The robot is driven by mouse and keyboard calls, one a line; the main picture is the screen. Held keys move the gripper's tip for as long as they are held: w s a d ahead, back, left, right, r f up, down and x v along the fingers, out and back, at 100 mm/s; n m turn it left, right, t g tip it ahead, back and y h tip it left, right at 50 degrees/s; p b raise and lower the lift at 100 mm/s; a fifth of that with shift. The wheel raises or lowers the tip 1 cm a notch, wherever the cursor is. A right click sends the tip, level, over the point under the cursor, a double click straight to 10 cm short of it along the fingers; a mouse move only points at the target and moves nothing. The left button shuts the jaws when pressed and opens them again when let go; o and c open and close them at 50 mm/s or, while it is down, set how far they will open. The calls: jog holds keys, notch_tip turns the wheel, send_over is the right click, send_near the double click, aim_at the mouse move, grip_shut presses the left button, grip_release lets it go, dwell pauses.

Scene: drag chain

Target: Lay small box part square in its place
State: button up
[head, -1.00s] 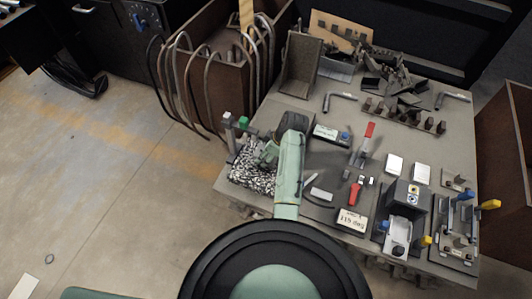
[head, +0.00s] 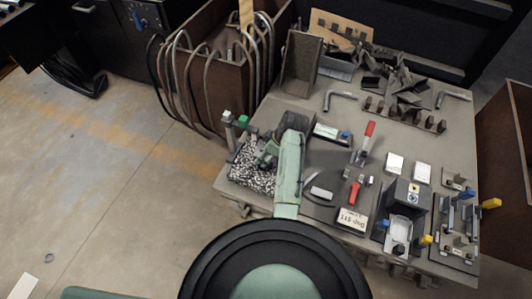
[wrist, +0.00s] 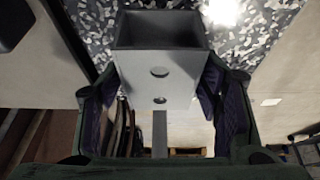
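A small grey open-topped box part (wrist: 158,76) with two round holes in its face is in the wrist view. My gripper (wrist: 160,104) is shut on it, with dark purple finger pads at its left and right sides. In the head view my gripper (head: 266,155) is over the black-and-white speckled patch (head: 246,177) at the table's left edge. There the arm largely hides the box part. I cannot tell whether the box touches the speckled surface.
The grey table (head: 290,105) holds a red-handled clamp (head: 364,142), a labelled block (head: 352,219) and a dark fixture (head: 408,196) to the right. Scrap metal (head: 395,80) lies at the back. A brown bin (head: 210,75) with curved rods stands behind left. The floor at left is mostly clear.

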jog(key=shift+o, duration=1.2)
jog(key=shift+r, duration=0.1)
jog(key=v, duration=1.1)
jog(key=shift+r, duration=0.4)
jog(key=shift+d, duration=0.15)
